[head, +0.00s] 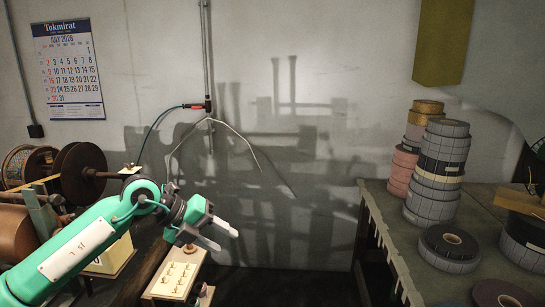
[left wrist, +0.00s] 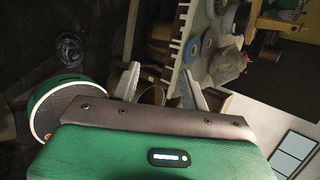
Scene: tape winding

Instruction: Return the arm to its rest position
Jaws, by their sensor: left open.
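My left arm, green with a white plate, comes in from the lower left in the head view. Its left gripper (head: 217,235) is open, with two pale fingers pointing right and nothing between them. It is in the air above and beside a cream control box (head: 174,279) with several knobs. In the left wrist view the left gripper (left wrist: 158,85) shows two separated grey fingers beyond a brown plate, with no object clearly held. My right gripper is not in either view.
A workbench (head: 402,240) at the right bears stacked tape rolls (head: 438,172) and a single dark roll (head: 449,246). Winding spools (head: 82,172) stand at the left. A calendar (head: 68,75) hangs on the wall. The gap between control box and bench looks free.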

